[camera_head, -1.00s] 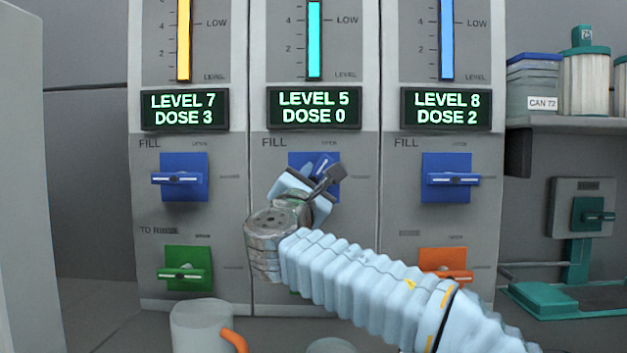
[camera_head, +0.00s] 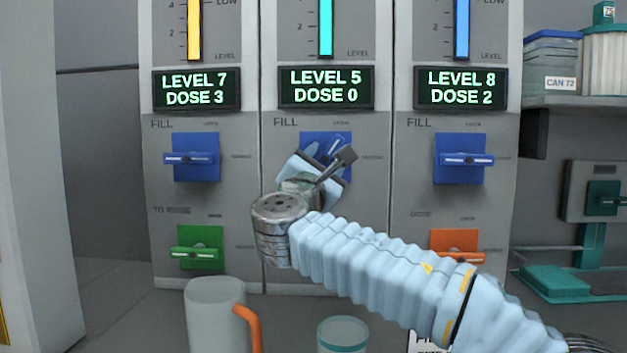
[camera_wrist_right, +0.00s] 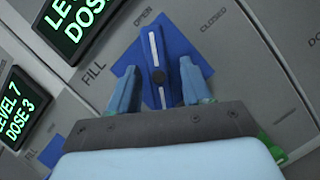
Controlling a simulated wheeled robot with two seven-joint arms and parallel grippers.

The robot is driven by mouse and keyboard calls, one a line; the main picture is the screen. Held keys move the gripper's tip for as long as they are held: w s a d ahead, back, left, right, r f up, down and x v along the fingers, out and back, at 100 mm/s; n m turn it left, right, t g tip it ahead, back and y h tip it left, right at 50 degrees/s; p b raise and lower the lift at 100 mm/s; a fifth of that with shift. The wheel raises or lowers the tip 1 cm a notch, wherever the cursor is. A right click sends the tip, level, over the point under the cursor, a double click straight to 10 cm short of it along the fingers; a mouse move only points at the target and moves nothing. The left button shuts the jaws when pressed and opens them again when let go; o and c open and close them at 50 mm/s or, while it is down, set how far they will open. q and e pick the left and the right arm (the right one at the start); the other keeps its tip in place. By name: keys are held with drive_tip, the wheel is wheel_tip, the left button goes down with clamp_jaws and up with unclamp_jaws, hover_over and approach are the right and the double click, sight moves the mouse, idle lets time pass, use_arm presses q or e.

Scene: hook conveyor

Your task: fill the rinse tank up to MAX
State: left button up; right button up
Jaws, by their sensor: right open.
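The middle panel (camera_head: 270,200) has a cyan level column (camera_head: 325,25) and a display (camera_head: 325,88) reading LEVEL 5, DOSE 0. Its blue FILL valve (camera_head: 312,141) is partly hidden by my right gripper (camera_head: 318,170). In the right wrist view my right gripper (camera_wrist_right: 160,88) is open, with one finger on each side of the valve handle (camera_wrist_right: 154,52). Contact cannot be told. The handle slants in the head view; in the wrist view its far end points nearer OPEN than CLOSED. The tank's name and a MAX mark are not visible. My left gripper is out of view.
The left panel's display (camera_head: 196,89) reads LEVEL 7, DOSE 3; the right one (camera_head: 460,88) reads LEVEL 8, DOSE 2. Blue, green (camera_head: 197,247) and orange (camera_head: 455,243) valves flank my arm. A jug with an orange handle (camera_head: 215,318) and a jar (camera_head: 342,336) stand below.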

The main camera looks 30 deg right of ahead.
drive_tip(key=b+v, duration=0.2)
drive_tip(key=v, duration=1)
drive_tip(key=shift+f, duration=0.2)
drive_tip(key=shift+s+a, duration=0.1)
idle(6.2)
